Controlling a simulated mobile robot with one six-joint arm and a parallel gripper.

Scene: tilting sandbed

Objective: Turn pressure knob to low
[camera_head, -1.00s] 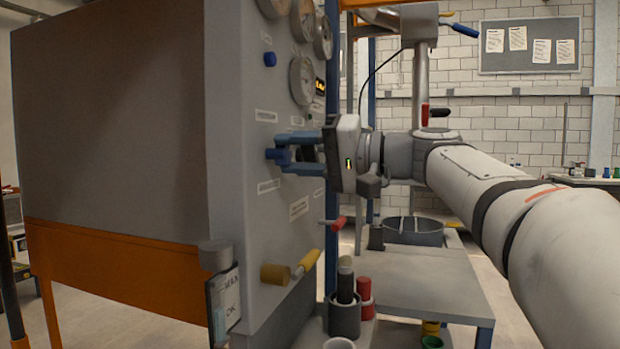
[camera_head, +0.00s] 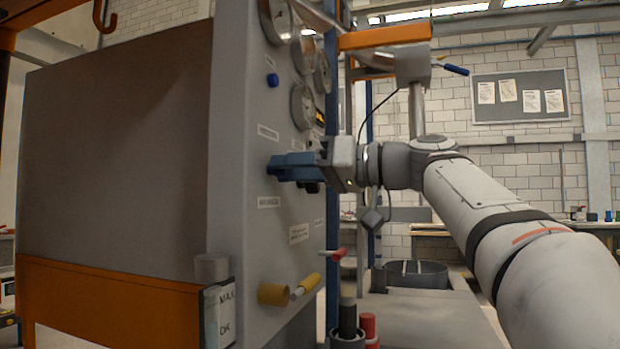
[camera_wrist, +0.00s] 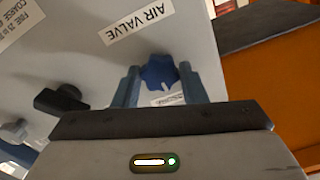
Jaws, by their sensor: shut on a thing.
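A blue lobed knob (camera_wrist: 160,71) sits on the grey panel between the two fingers of my gripper (camera_wrist: 159,77) in the wrist view. The gripper is shut on this knob, one finger on each side. In the head view my gripper (camera_head: 275,168) reaches the panel from the right. Its blue fingers are seen edge-on, one hiding the other, and they hide the knob. The small label beside the knob is partly covered and unreadable, so I cannot confirm its name or its setting. An "AIR VALVE" label (camera_wrist: 137,24) is stuck on the panel nearby.
The grey panel (camera_head: 240,240) carries several gauges (camera_head: 303,106), another blue knob (camera_head: 272,79) above, and a black lever knob (camera_wrist: 62,99) close to my gripper. Yellow-handled (camera_head: 304,287) and red-handled (camera_head: 334,254) valves stick out below. A bench with dark bins stands behind.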

